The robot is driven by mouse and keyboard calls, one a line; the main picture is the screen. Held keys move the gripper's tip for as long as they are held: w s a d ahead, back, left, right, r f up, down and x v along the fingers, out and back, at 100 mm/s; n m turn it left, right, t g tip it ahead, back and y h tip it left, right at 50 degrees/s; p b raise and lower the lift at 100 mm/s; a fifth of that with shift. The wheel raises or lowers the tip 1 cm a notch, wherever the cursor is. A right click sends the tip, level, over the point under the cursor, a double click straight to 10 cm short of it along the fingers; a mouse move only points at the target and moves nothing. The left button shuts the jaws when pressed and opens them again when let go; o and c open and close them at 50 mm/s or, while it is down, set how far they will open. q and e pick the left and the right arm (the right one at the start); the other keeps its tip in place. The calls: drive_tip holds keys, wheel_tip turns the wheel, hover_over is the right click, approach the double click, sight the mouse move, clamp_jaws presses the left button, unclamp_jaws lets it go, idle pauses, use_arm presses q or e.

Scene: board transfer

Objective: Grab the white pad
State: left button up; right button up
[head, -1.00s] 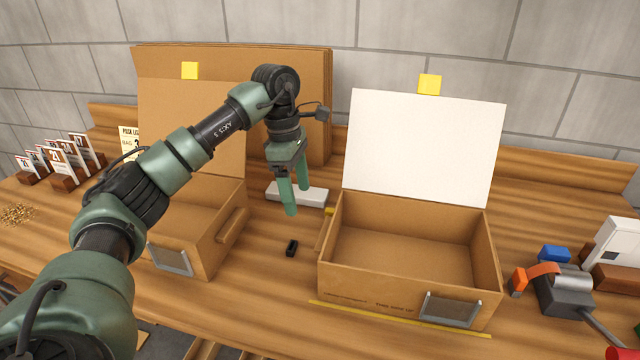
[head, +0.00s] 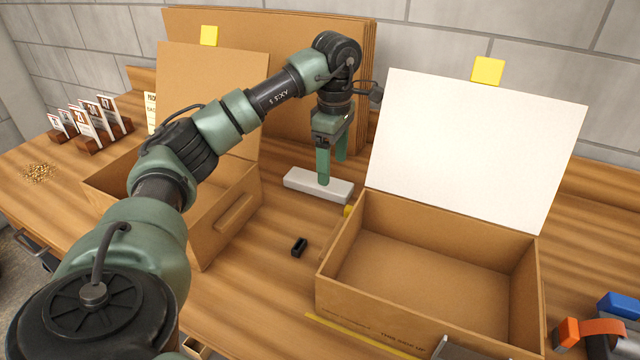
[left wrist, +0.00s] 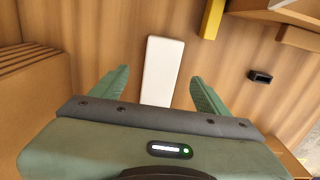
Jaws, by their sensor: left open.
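The white pad (head: 305,184) is a flat, pale block lying on the wooden bench between the two cardboard boxes. My left gripper (head: 331,172) is above it, pointing down, with its green fingers apart and one finger covering part of the pad in the head view. In the left wrist view the pad (left wrist: 161,68) lies between and beyond the open fingertips (left wrist: 160,85), its near end reaching in between them. I cannot tell exactly how high the fingers are above it. My right gripper is not in view.
An open box with a white lid (head: 470,150) stands right of the pad, and a brown box (head: 225,215) stands left. Cardboard sheets (head: 290,50) lean behind. A small black part (head: 299,247) lies in front. An orange-handled tool (head: 590,333) is at far right.

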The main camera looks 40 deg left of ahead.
use_arm(q)
drive_tip(key=f, duration=0.5)
drive_tip(key=shift+s+a+f, duration=0.1)
drive_tip(key=shift+s+a, duration=0.05)
drive_tip(key=shift+s, duration=0.05)
drive_tip(key=c, duration=1.4)
